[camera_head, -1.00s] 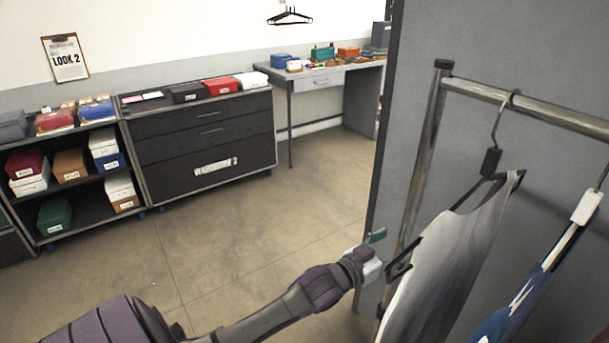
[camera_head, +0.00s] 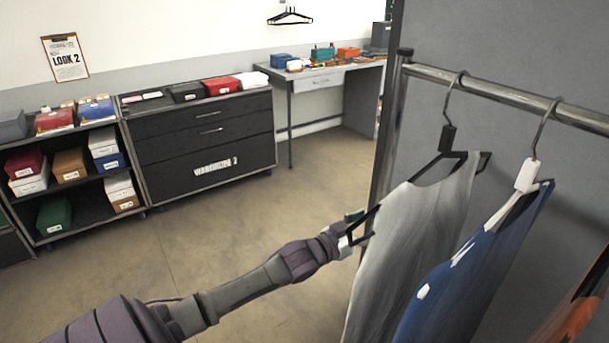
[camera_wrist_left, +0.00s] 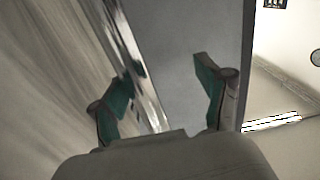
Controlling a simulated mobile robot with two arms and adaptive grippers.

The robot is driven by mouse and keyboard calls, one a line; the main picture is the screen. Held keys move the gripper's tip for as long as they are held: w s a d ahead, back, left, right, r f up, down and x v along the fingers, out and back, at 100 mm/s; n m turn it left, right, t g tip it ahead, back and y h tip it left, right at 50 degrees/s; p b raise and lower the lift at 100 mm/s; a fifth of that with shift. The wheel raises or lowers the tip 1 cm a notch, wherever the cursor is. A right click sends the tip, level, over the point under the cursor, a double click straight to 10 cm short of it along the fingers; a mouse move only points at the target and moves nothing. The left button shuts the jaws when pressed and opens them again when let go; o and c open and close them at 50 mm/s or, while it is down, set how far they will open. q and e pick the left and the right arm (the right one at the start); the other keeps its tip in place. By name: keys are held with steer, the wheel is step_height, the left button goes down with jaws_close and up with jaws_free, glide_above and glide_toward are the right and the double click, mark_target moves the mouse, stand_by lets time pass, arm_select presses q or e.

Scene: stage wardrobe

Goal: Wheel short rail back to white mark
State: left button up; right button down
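The short rail is a metal garment rail with a top bar (camera_head: 500,94) and an upright post (camera_head: 388,140) at its left end. A grey garment (camera_head: 412,235), a blue garment (camera_head: 465,270) and a partly cut-off orange one (camera_head: 572,318) hang on it. Contact is unclear. The rail's base, the white mark and my right gripper are out of view.
A tall grey panel (camera_head: 480,40) stands behind the rail. A shoe shelf (camera_head: 85,215), a black drawer unit (camera_head: 190,140) and a grey desk (camera_head: 330,72) line the back wall. The concrete floor (camera_head: 230,225) between is clear.

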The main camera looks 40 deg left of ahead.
arm_select(q)
steer(key=shift+w+a+b, duration=1.3)
steer(key=shift+a+b, duration=0.9)
steer(key=shift+a, duration=4.5)
steer(key=shift+w+a+b, duration=1.25)
steer(key=shift+a+b, duration=0.9)
steer(key=shift+a, duration=4.5)
steer(key=s+p, duration=0.8)
steer(key=s, duration=0.4)
steer(key=shift+a, duration=0.4)
